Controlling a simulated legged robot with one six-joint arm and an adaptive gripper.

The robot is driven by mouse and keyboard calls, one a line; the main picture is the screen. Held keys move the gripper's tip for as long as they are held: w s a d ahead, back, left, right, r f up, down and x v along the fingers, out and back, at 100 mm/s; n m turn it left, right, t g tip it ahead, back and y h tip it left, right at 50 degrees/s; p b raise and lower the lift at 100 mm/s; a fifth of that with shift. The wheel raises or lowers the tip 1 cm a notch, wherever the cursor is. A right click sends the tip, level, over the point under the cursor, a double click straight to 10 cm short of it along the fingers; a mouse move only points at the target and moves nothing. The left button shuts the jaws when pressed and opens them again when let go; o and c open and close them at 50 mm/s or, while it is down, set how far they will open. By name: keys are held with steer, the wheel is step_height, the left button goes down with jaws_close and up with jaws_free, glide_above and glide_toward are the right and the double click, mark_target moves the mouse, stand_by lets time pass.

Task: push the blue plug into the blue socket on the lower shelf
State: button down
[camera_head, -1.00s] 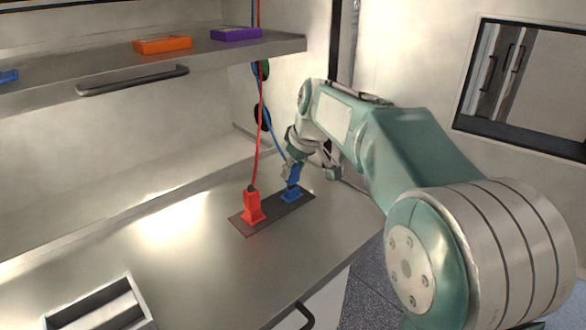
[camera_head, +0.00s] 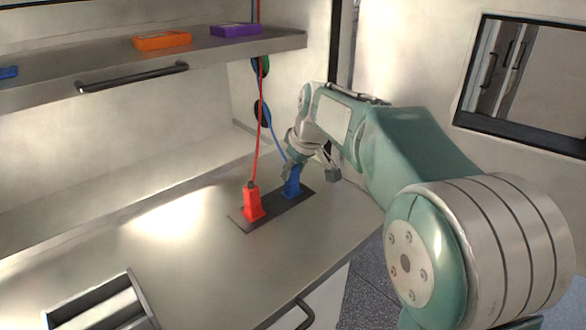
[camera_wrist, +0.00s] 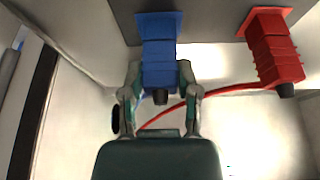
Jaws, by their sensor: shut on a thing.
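The blue plug (camera_head: 292,184) stands upright at the far right end of a dark socket plate on the lower shelf, its blue cable rising behind it. My gripper (camera_head: 300,176) is shut on the blue plug from above. In the wrist view my gripper (camera_wrist: 160,85) has a finger on each side of the blue plug (camera_wrist: 159,62). The plug's end meets a blue flange (camera_wrist: 158,17) at the dark plate; the blue socket itself is mostly hidden, so I cannot tell how deep the plug sits.
Orange (camera_head: 162,40) and purple (camera_head: 236,30) blocks lie on the upper shelf. A metal tray (camera_head: 100,305) sits front left. The lower shelf's middle is clear.

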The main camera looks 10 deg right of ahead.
steer(key=shift+c, duration=1.3)
jaws_free()
steer(key=v, duration=1.1)
steer(key=s+d+m, duration=0.2)
steer(key=s, duration=0.6)
steer(key=s+d+f+m+t+h, duration=0.1)
steer(key=s+d+f+m, duration=0.1)
steer(key=s+f, duration=0.5)
steer(key=s+d+f+m+t+h, duration=0.1)
steer(key=s+d+f+m, duration=0.1)
steer(key=s+f, duration=0.5)
steer(key=s+m, duration=0.1)
steer(key=s, duration=0.4)
steer(key=shift+s+d+h, duration=0.3)
steer(key=shift+s, duration=0.1)
